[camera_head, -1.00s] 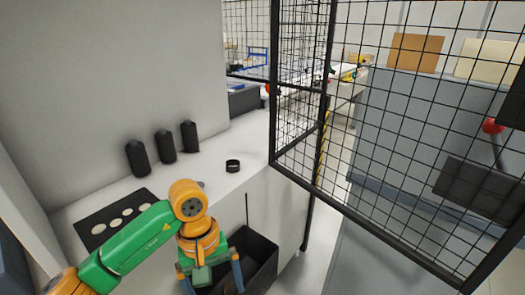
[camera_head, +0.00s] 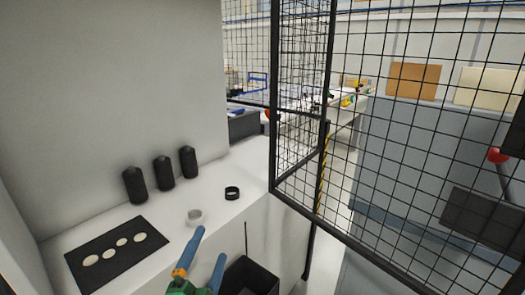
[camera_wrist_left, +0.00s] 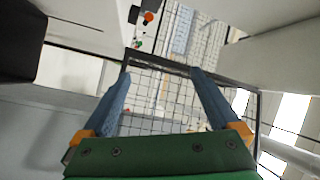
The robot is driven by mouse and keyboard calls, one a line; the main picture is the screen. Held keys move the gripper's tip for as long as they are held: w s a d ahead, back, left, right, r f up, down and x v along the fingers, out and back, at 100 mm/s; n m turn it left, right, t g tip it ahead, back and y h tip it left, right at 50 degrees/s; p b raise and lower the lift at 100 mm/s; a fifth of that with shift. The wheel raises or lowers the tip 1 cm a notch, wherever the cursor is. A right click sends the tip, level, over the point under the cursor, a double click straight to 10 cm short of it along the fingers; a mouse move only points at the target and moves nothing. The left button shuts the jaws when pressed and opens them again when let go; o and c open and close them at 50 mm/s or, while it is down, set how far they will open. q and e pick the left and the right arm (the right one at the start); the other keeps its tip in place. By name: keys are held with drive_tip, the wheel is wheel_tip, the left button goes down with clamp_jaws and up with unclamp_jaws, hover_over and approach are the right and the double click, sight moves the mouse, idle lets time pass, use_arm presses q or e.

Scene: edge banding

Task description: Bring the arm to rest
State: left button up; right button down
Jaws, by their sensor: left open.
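My left gripper (camera_head: 205,254) is at the bottom of the head view, in front of the white counter (camera_head: 160,214). Its two blue fingers are apart, with nothing between them. In the left wrist view the gripper (camera_wrist_left: 158,76) shows both fingers spread and empty, with wire mesh beyond them. Most of my left arm is out of the head view. My right gripper does not show.
On the counter are several black bottles (camera_head: 163,172), a black mat with pale discs (camera_head: 116,250), a grey ring (camera_head: 195,217) and a black ring (camera_head: 232,193). A black bin (camera_head: 250,275) stands below. Wire fencing (camera_head: 400,150) fills the right.

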use_arm(q)
drive_tip(key=s+a+f+n+g+y, duration=0.25)
drive_tip(key=s+f+n+g, duration=0.2)
drive_tip(key=f, duration=0.35)
drive_tip(key=s+a+f+n+g+y, duration=0.1)
drive_tip(key=s+a+f+n+g, duration=0.3)
drive_tip(key=f, duration=0.5)
drive_tip(key=s+f+n+g+h, duration=0.1)
drive_tip(key=s+f+n+g, duration=0.5)
drive_tip(key=s, duration=0.8)
wheel_tip(320, 180, down, 18)
drive_tip(key=s+m+g, duration=0.2)
drive_tip(key=s, duration=0.1)
drive_tip(key=s+a+f+g, duration=0.1)
drive_tip(key=s+f, duration=0.8)
drive_tip(key=s, duration=0.2)
drive_tip(key=shift+s+a+f, duration=0.15)
drive_tip(key=shift+s+a, duration=0.05)
drive_tip(key=shift+a, duration=0.1)
